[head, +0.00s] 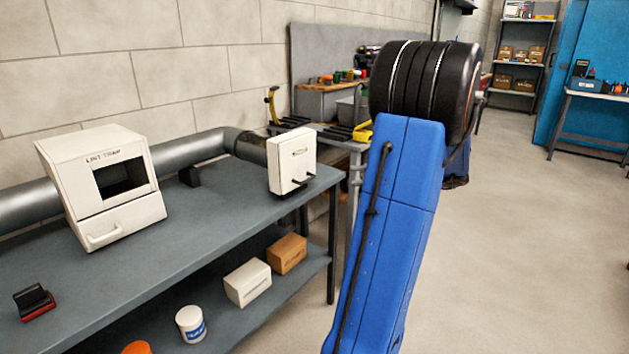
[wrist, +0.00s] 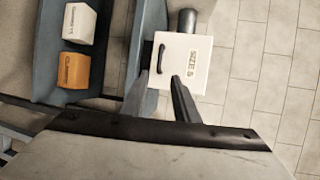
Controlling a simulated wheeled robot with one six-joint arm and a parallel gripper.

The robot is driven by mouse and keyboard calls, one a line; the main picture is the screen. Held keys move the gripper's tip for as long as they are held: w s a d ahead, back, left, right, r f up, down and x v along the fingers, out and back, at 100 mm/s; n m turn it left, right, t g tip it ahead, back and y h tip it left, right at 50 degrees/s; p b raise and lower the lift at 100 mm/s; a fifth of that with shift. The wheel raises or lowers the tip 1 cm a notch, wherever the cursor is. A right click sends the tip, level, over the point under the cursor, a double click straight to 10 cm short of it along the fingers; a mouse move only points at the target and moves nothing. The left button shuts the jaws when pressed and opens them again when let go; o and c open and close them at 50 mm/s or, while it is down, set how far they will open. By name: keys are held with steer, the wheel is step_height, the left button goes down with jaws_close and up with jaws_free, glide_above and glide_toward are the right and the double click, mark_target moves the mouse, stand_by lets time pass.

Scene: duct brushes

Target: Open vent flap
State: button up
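The vent flap (head: 292,160) is a white square panel at the end of the grey duct, at the right end of the bench, and looks closed. In the wrist view the white flap (wrist: 197,70) shows rotated, with a dark handle and a size label. My gripper (wrist: 160,75) is open, with its two dark fingers apart and nothing seen between them but the white panel. The fingers overlap the panel's near edge, the left one close to the handle; I cannot tell whether they touch it. In the head view my blue arm shows, but its gripper is not clearly visible.
A white lint trap box (head: 105,185) with a dark opening stands on the bench (head: 205,222). A black-and-red brush (head: 34,302) lies at the front left. The lower shelf holds a white box (head: 247,283), an orange-brown box (head: 287,253) and a white jar (head: 190,323). Floor to the right is clear.

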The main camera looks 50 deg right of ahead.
mark_target(311, 179)
steer(key=x, duration=1.4)
steer(key=shift+w+a, duration=0.25)
steer(key=shift+w, duration=0.05)
jaws_close()
